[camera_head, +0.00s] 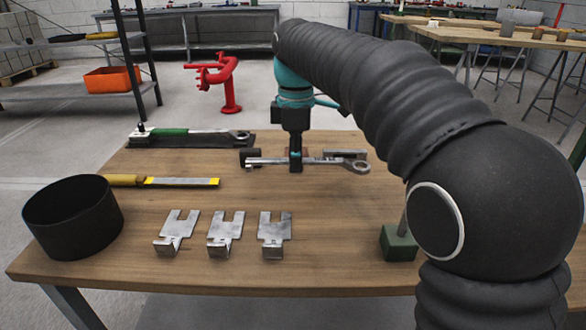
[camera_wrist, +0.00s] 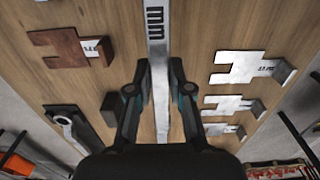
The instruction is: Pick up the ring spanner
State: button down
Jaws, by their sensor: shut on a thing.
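The ring spanner (camera_head: 325,162) is a long silver bar with a ring at its right end in the head view. It lies roughly level across the wooden table's far half. My gripper (camera_head: 295,163) points straight down and is shut on its shank near the middle. In the wrist view, the spanner (camera_wrist: 157,45) runs upward between the fingers of my gripper (camera_wrist: 157,95), with "mm" marked on it. Its far ring end is out of that view. I cannot tell whether the spanner is clear of the table.
A green-handled tool (camera_head: 175,132) lies on a dark tray behind. A dark block (camera_head: 250,157) is close by the spanner's left end. Several steel brackets (camera_head: 225,227), a file (camera_head: 180,182) and a black cylinder (camera_head: 72,220) are on the table (camera_head: 330,225). A green block (camera_head: 397,243) stands front right.

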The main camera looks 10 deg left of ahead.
jog(key=w+d+r+p, duration=0.2)
jog(key=w+d+r, duration=0.3)
jog(key=d, duration=0.5)
jog(key=shift+r, duration=0.65)
